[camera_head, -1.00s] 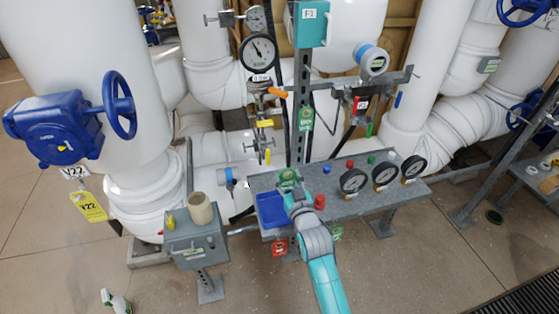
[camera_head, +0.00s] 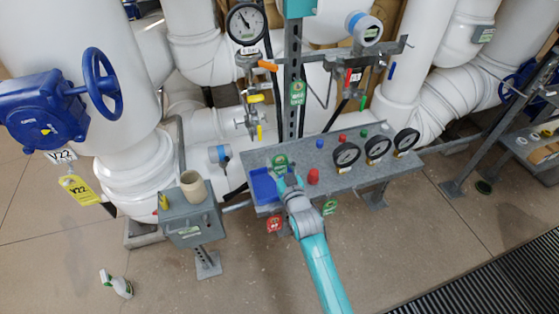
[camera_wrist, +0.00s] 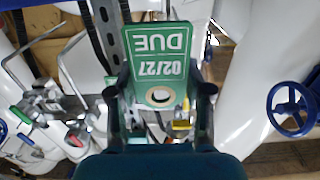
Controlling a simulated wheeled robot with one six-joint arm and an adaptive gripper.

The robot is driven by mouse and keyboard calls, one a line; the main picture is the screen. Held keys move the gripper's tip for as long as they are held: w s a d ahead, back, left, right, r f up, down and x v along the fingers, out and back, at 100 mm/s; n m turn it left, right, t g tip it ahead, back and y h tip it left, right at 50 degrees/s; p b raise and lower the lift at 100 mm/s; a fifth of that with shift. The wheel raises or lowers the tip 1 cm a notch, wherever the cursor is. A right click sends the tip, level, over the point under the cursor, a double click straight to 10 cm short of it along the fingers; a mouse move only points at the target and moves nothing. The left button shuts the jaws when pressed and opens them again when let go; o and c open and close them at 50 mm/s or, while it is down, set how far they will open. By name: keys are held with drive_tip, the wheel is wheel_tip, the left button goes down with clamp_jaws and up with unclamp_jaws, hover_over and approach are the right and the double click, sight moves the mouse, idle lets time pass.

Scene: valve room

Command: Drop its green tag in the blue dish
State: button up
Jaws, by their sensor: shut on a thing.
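My gripper (camera_head: 285,179) is shut on a green tag (camera_head: 280,162) near the left end of the grey bench. In the wrist view the tag (camera_wrist: 160,60) stands between the two fingers (camera_wrist: 163,97); it reads "DUE 02/27" upside down and has a ringed hole near its lower edge. The blue dish (camera_head: 262,188) is on the bench's left end, just left of my gripper. The tag appears above the dish's back right side; its exact height cannot be told. My gripper covers part of the dish's right side.
A red knob (camera_head: 313,177) stands right of my gripper, with several black gauges (camera_head: 346,154) beyond. A grey box with a beige cup (camera_head: 194,186) stands left of the bench. Another green tag (camera_head: 298,91) hangs on the post behind.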

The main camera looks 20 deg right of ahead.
drive_tip(key=o, duration=0.8)
drive_tip(key=s, duration=1.2)
